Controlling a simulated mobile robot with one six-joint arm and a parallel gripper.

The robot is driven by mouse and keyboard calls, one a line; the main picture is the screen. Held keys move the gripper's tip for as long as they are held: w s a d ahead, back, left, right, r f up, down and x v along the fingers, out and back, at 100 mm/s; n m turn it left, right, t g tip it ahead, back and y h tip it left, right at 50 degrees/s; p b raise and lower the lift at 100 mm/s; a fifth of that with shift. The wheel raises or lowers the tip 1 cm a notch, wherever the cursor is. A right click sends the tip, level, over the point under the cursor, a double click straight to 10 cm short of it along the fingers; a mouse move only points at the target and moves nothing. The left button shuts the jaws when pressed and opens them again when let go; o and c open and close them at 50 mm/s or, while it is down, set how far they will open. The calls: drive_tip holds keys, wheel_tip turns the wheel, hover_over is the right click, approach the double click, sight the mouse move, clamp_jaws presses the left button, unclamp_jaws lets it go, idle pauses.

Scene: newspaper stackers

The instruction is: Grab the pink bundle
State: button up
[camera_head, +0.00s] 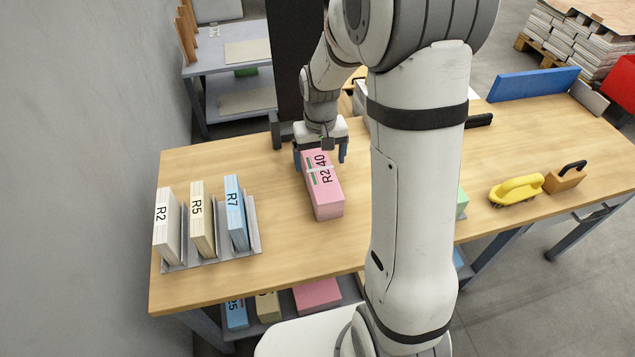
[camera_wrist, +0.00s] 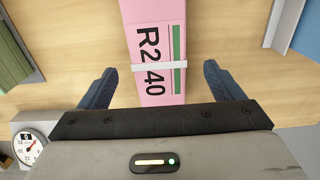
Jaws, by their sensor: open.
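The pink bundle (camera_head: 325,192) lies on the wooden table, marked "R2 40" with a white band around it. In the wrist view the pink bundle (camera_wrist: 152,50) runs up from between the fingers, its near end between them. My gripper (camera_head: 321,158) is over the bundle's far end, with one blue finger on each side. In the wrist view my gripper (camera_wrist: 157,85) is open, with a gap between each finger and the bundle. Whether the fingertips touch the table cannot be told.
A grey rack (camera_head: 255,222) with bundles R2, R5 and R7 stands at the table's left. A yellow-handled brush (camera_head: 516,190) and a wooden block (camera_head: 566,178) are at the right. A dial scale (camera_wrist: 28,145) shows in the wrist view. The wooden table (camera_head: 272,240) is bare around the pink bundle.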

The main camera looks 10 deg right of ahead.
sight(320, 169)
drive_tip(key=f, duration=0.2)
drive_tip(key=f+b, duration=0.1)
drive_tip(key=f, duration=0.4)
drive_tip(key=shift+w+d+f, duration=0.1)
drive_tip(key=shift+w, duration=0.15)
drive_tip(key=c, duration=1.8)
clamp_jaws()
drive_tip(key=shift+r, duration=0.2)
